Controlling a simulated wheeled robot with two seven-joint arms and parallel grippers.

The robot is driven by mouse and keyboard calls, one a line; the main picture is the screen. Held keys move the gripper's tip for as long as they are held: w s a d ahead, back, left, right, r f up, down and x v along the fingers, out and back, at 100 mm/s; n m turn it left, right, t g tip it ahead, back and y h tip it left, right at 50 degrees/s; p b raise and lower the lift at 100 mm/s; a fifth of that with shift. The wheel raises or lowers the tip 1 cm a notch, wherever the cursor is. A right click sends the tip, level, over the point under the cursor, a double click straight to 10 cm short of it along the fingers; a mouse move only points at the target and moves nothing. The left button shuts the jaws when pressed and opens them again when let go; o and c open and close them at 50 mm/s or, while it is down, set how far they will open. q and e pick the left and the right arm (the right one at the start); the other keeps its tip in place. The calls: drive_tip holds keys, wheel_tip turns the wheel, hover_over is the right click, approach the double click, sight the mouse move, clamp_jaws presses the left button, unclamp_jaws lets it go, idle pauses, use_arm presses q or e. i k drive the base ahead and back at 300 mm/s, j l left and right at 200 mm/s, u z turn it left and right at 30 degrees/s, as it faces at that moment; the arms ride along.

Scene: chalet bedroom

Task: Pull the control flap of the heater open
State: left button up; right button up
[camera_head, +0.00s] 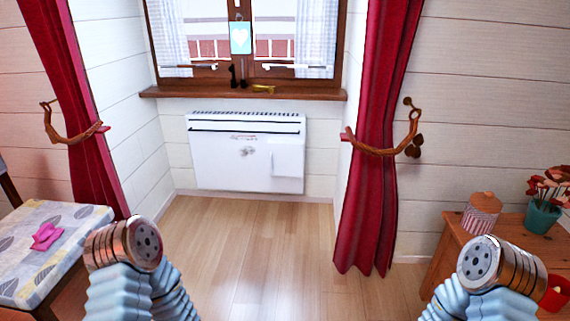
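The heater (215,160) is a white, wide, flat panel on the back wall below the window, with a dark slot and a grille along its top. Its control flap (287,158) seems to be the paler rectangular panel at the heater's right side. It looks shut, but it is too small to be sure. Small grey marks show on the heater's front, left of the flap. Only copper and pale blue links of my two arms show at the bottom left and bottom right. Neither gripper is visible, and both arms are well apart from the heater.
Clear wooden floor (250,245) lies before the heater. Red curtains hang left (75,110) and right (372,200). A patterned table (60,225) stands at the left; a wooden cabinet (440,262) with a jar (482,213) and flowerpot (542,216) at the right. A sill (200,93) juts above.

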sight(285, 158)
drive_tip(key=i+j+z, duration=0.25)
drive_tip(key=i, duration=0.25)
drive_tip(key=i+j+z, duration=0.3)
drive_tip(key=i+j, duration=0.2)
